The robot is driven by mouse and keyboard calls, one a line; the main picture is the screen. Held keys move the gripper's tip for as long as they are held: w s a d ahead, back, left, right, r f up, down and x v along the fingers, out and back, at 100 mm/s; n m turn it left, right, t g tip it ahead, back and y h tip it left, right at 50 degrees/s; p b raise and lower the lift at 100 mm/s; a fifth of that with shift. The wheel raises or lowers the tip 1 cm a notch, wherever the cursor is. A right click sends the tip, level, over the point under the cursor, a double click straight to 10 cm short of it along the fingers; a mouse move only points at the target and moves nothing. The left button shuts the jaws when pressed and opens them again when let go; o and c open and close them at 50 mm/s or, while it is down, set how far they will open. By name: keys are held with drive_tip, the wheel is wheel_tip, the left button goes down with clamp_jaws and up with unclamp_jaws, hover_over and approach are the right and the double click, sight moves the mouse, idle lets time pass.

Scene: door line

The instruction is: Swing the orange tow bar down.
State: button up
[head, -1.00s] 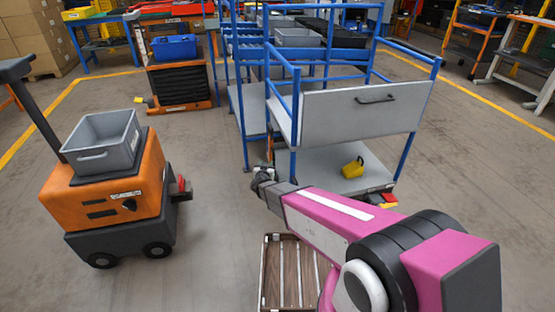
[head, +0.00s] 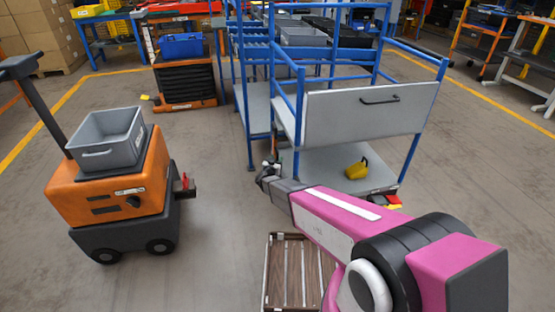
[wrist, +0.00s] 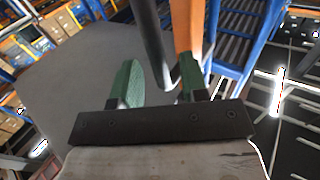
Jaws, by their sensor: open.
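The orange tow bar (wrist: 187,28) shows in the wrist view as an upright orange strip, its lower part at my right-hand finger. In the head view it is mostly hidden near the front left post of the blue cart (head: 446,66). My gripper (wrist: 158,84) is open, with two green finger pads. A dark grey rod (wrist: 148,38) runs down between the fingers, beside the orange bar. I cannot tell whether the fingers touch either one. In the head view my gripper (head: 267,172) is low at the cart's front left corner.
An orange and grey tug (head: 108,198) with a grey bin (head: 106,140) stands at the left. A slatted brown crate (head: 268,275) lies below my arm. A yellow scoop-like bin (head: 356,168) sits on the cart's lower shelf. Floor between tug and cart is clear.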

drive_tip(key=shift+x, duration=0.8)
drive_tip(key=shift+c, duration=0.4)
clamp_jaws()
drive_tip(key=shift+a, duration=0.15)
